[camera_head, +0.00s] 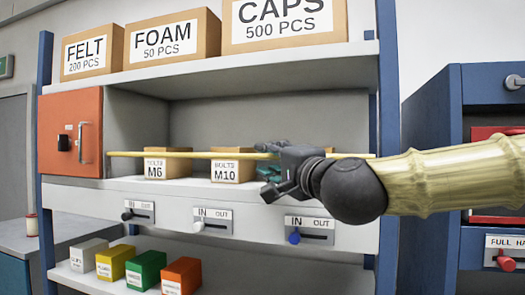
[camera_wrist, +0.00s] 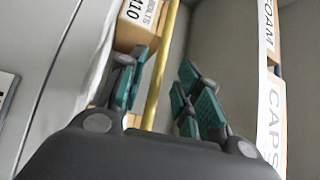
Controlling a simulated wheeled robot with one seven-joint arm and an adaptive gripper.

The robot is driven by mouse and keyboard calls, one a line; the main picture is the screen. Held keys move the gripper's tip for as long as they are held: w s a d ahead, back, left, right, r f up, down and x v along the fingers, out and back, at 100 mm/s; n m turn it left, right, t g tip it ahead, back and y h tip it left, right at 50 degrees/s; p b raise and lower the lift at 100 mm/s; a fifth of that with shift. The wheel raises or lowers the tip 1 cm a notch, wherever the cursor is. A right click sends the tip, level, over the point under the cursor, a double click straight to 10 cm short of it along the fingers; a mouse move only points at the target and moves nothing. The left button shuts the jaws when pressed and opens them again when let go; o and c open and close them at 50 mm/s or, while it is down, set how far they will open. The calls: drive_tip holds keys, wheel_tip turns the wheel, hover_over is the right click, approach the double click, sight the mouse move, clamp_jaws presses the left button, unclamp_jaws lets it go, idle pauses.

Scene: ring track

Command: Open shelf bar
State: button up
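The yellow shelf bar (camera_head: 185,154) runs level across the front of the open middle shelf, from the orange box on the left to the right post. My gripper (camera_head: 270,170) is in front of the bar, right of its middle, with one finger near bar height and the other below. In the wrist view my gripper (camera_wrist: 160,95) is open, its teal pads apart. The bar (camera_wrist: 160,72) shows in the gap between the fingers, nearer the left finger. I cannot tell how deep it sits between them. The gripper and wrist hide part of the bar in the head view.
Boxes of bolts, M6 (camera_head: 168,167) and M10 (camera_head: 233,169), stand behind the bar. Below are IN/OUT sliders, including a blue-knobbed one (camera_head: 309,229) close under my gripper. An orange box with a handle (camera_head: 70,132) is left. A blue cabinet (camera_head: 435,120) stands right.

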sight(264, 157)
drive_tip(key=shift+p+x, duration=0.75)
drive_tip(key=shift+x, duration=1.35)
drive_tip(key=shift+a, duration=0.1)
clamp_jaws()
